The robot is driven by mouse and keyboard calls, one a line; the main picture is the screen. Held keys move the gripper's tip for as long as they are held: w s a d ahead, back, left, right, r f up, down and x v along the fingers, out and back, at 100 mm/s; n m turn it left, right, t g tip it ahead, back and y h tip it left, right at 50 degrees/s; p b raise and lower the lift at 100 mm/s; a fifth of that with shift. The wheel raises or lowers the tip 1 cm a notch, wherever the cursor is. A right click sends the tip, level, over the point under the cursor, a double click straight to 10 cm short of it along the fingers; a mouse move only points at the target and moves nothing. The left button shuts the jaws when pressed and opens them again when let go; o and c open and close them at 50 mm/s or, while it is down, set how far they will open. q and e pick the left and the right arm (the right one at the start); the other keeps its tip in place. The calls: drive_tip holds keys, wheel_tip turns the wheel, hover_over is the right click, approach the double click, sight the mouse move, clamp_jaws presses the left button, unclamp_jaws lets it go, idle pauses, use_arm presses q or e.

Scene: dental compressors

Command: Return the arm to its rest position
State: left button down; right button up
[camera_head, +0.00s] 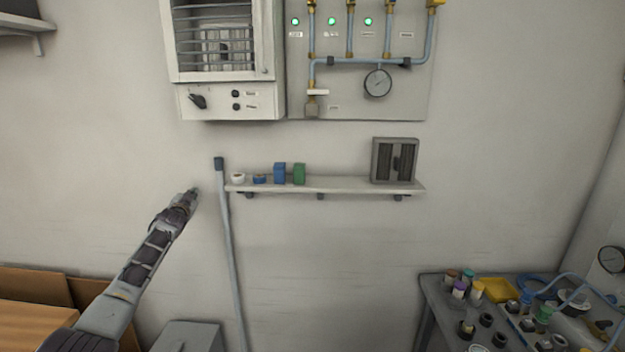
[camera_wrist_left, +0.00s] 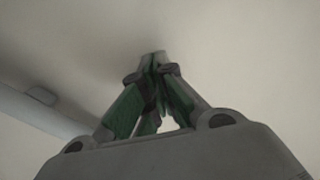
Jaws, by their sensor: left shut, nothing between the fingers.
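My left arm (camera_head: 137,275) comes in from the lower left in the head view and reaches up toward the wall. My left gripper (camera_head: 194,191) is at its tip, left of the wall shelf and of the grey pole. In the left wrist view the left gripper (camera_wrist_left: 158,58) has its green-padded fingers together at the tips, with nothing between them. Pale wall shows behind it. My right gripper is not in either view.
A wall shelf (camera_head: 330,185) holds small items and a dark framed box (camera_head: 394,160). A grey pole (camera_head: 231,260) stands close right of my left gripper. A cluttered table (camera_head: 432,308) is at the lower right. Cardboard boxes (camera_head: 35,284) and a grey box (camera_head: 188,337) are low left.

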use_arm(q)
drive_tip(key=s+d+f+n+g, duration=0.1)
drive_tip(key=s+f, duration=0.1)
drive_tip(key=f, duration=0.7)
drive_tip(key=s+d+f+g, duration=0.1)
drive_tip(key=s+f+g, duration=0.1)
drive_tip(key=f, duration=0.8)
drive_tip(key=s+d+f+g+h, duration=0.1)
drive_tip(key=s+d+f+g, duration=0.1)
drive_tip(key=s+f, duration=0.85)
drive_tip(key=s+d+f+g, duration=0.25)
drive_tip(key=s+f, duration=0.25)
drive_tip(key=f, duration=1)
drive_tip(key=s+d+f+g+h, duration=0.1)
drive_tip(key=s+d+f, duration=0.2)
drive_tip(key=s+f, duration=0.75)
drive_tip(key=s+d+f+n+g, duration=0.1)
drive_tip(key=s+d+f+g, duration=0.15)
drive_tip(key=s+f, duration=0.9)
drive_tip(key=s+d+f+g, duration=0.1)
drive_tip(key=s+d+f, duration=0.3)
drive_tip(key=s+f, duration=0.75)
drive_tip(key=s+d+f+g, duration=0.1)
drive_tip(key=s+f+g, duration=0.1)
drive_tip(key=s, duration=1.5)
drive_tip(key=s+d+f+g+h, duration=0.1)
drive_tip(key=s+d+f+g, duration=0.1)
drive_tip(key=s, duration=1.5)
drive_tip(key=shift+s+f, duration=0.15)
drive_tip(key=shift+f, duration=0.1)
